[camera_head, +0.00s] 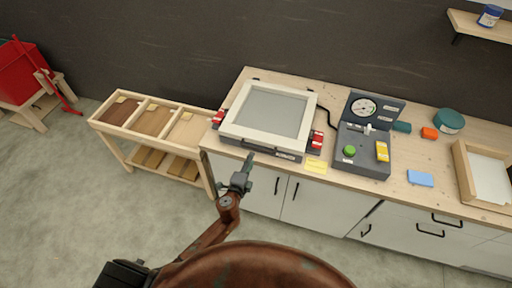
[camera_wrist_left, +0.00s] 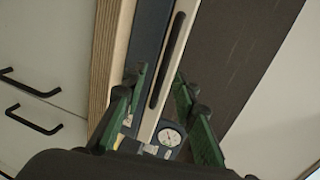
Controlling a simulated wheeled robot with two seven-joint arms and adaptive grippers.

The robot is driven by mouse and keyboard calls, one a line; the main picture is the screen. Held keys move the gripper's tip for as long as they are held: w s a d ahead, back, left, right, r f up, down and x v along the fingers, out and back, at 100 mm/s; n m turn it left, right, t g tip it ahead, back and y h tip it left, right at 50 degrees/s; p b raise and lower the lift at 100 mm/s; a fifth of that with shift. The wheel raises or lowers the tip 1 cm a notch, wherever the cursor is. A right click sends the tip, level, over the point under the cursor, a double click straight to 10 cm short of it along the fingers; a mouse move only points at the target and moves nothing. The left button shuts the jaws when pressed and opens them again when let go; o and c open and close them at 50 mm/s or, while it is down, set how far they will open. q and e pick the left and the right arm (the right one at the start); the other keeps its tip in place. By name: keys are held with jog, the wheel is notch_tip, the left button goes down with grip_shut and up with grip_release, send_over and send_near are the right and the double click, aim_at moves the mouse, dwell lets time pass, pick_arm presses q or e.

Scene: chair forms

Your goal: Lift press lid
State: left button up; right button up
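The press (camera_head: 292,155) sits on the wooden worktop, its pale-framed lid (camera_head: 268,112) with a grey panel lying down flat. A dark bar handle runs along the lid's front edge; it also shows in the left wrist view (camera_wrist_left: 168,60). My left gripper (camera_head: 249,160) is just in front of the press's front edge. In the left wrist view its green fingers (camera_wrist_left: 160,80) are spread apart, with the lid's edge and handle seen between and beyond them. They hold nothing; whether they touch the lid cannot be told. My right gripper is not in view.
Red clamps (camera_head: 317,141) flank the press. A control box (camera_head: 362,160) with a gauge panel (camera_head: 372,108) stands to its right, beside a blue block (camera_head: 420,178) and a wooden tray (camera_head: 462,172). A wooden rack (camera_head: 140,137) stands left. Cabinet doors (camera_head: 312,205) are below the worktop.

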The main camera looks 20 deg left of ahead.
aim_at(256, 149)
pick_arm(q)
jog(key=x, duration=0.5)
jog(key=b+x, duration=0.1)
jog(key=x, duration=0.1)
jog(key=shift+w+d+r, duration=0.1)
jog(key=shift+w+r, duration=0.15)
jog(key=shift+w, duration=0.25)
jog(key=shift+c, duration=0.6)
grip_shut()
